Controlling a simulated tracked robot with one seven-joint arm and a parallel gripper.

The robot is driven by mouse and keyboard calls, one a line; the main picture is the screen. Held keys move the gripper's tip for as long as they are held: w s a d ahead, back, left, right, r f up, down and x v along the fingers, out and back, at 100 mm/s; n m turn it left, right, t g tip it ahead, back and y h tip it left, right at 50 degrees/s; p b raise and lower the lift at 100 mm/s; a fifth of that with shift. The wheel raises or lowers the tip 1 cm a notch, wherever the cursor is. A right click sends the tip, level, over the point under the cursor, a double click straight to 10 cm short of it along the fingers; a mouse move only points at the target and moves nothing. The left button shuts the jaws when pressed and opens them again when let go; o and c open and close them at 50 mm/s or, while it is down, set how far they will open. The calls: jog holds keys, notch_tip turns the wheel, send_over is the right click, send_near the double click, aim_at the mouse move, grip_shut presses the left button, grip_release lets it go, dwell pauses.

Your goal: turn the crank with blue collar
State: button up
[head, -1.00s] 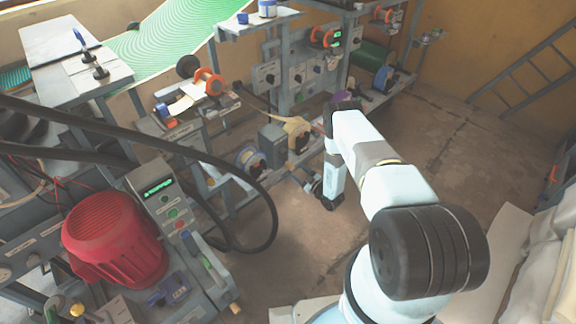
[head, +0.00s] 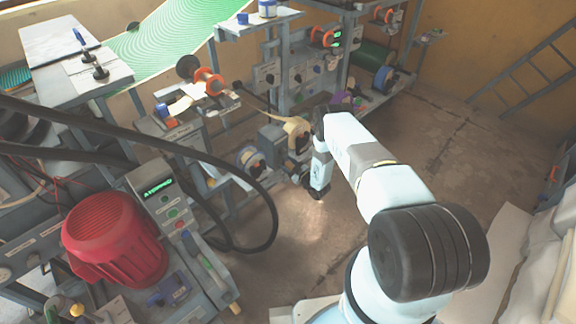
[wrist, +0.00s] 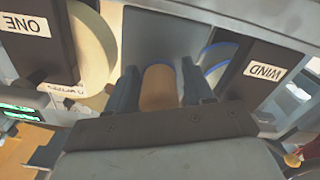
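My gripper (wrist: 161,82) points down at a low machine at the middle of the head view, where it also shows (head: 317,190). In the wrist view its two dark fingers stand apart. I cannot tell for sure that this is the crank with the blue collar. The fingers show no clear grip on it. A blue-rimmed round part (wrist: 216,54) shows just right of the fingers. In the head view the arm hides much of this spot.
Dark panels with upside-down labels reading ONE (wrist: 25,25) and WIND (wrist: 264,70) flank the fingers. A grey box (head: 277,143) and a blue-rimmed reel (head: 251,159) stand left of my gripper. A red motor (head: 114,240) is at lower left.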

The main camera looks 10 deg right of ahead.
grip_shut()
jog(key=shift+s+d, duration=0.1)
dwell(0.5)
